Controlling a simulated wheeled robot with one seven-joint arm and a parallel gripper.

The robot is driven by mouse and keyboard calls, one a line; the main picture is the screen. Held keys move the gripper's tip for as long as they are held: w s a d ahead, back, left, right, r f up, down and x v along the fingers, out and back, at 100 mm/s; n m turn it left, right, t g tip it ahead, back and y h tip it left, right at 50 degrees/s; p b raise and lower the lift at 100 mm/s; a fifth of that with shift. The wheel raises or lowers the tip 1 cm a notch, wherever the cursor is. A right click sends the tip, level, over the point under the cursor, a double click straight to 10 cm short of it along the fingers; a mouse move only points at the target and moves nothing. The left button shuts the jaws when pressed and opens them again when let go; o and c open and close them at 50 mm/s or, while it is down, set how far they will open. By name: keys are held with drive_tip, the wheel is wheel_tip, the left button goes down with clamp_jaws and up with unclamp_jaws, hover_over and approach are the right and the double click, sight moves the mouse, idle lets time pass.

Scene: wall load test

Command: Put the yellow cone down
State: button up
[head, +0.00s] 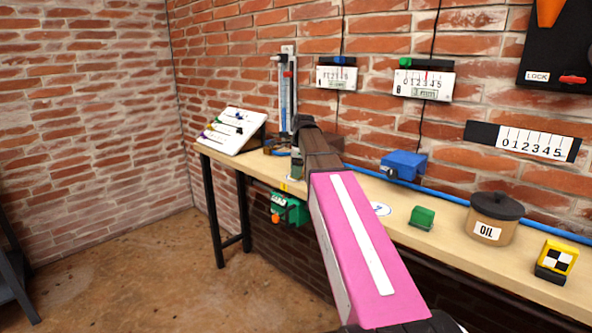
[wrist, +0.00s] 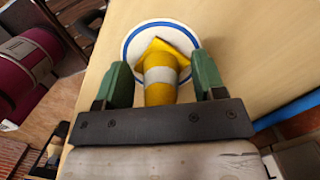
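In the wrist view the yellow cone (wrist: 160,73) with a white band lies between my gripper's green fingers (wrist: 164,85). A strip of light shows between the cone and each finger, so my gripper looks open around it. The cone's square base is over a white disc with a blue rim (wrist: 128,47) on the wooden bench; it seems to rest there, but the contact is not clear. In the head view part of the white disc (head: 381,208) shows right of my pink arm. The arm hides the cone and my gripper there.
On the bench (head: 455,245) stand a green block (head: 422,217), an oil pot (head: 494,221), a yellow checkered block (head: 556,260) and a blue box (head: 404,165). A sloped white board (head: 231,131) stands at the left end. A blue pipe (head: 450,196) runs along the brick wall.

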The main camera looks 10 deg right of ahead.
wheel_tip(320, 180, up, 12)
drive_tip(key=d, duration=0.1)
drive_tip(key=shift+s+d, duration=0.15)
drive_tip(key=shift+d, duration=0.2)
idle(0.4)
